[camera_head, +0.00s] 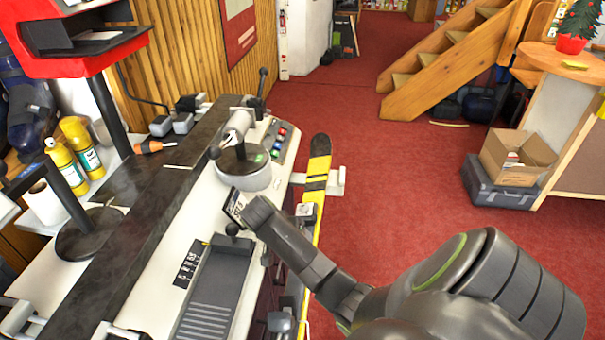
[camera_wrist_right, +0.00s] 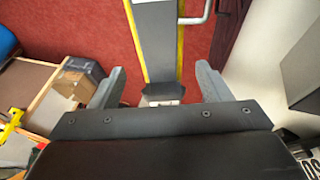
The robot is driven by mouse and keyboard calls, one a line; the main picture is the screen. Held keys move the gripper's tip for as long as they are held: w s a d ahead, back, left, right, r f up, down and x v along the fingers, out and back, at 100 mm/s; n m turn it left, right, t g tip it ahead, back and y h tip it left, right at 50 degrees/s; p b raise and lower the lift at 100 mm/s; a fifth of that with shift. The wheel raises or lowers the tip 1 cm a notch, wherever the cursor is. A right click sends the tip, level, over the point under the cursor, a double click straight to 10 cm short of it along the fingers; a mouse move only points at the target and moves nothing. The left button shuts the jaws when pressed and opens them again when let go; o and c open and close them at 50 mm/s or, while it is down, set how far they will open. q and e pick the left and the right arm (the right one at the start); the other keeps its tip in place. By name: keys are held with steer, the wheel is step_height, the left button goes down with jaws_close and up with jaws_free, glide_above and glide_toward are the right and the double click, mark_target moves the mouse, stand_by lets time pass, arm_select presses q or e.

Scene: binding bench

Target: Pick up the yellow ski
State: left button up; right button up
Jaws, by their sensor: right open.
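The yellow ski (camera_head: 317,172) with dark bands lies along the right side of the bench in the head view, its rounded tip pointing away from me. My right arm hides part of its nearer length. In the right wrist view a grey strip with yellow edges, which appears to be the ski (camera_wrist_right: 157,42), runs down from the top edge between the fingers. My right gripper (camera_wrist_right: 160,84) is open, one finger on each side of that strip. I cannot tell whether they touch it. In the head view its fingers are not clearly visible. My left gripper is not in view.
The bench (camera_head: 140,262) carries a grey round-based machine (camera_head: 243,170) and a ridged tray (camera_head: 215,290). Yellow bottles (camera_head: 78,143) stand at left. A cardboard box (camera_head: 516,155) sits on a grey case at right. Red floor (camera_head: 400,190) beyond the ski is clear.

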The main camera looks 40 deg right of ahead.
steer(key=shift+x, duration=3)
steer(key=shift+s+a+f, duration=0.1)
steer(key=shift+s+a, duration=0.05)
steer(key=shift+s, duration=0.05)
steer(key=c, duration=1.3)
steer(key=shift+w, duration=0.1)
steer(key=shift+c, duration=0.3)
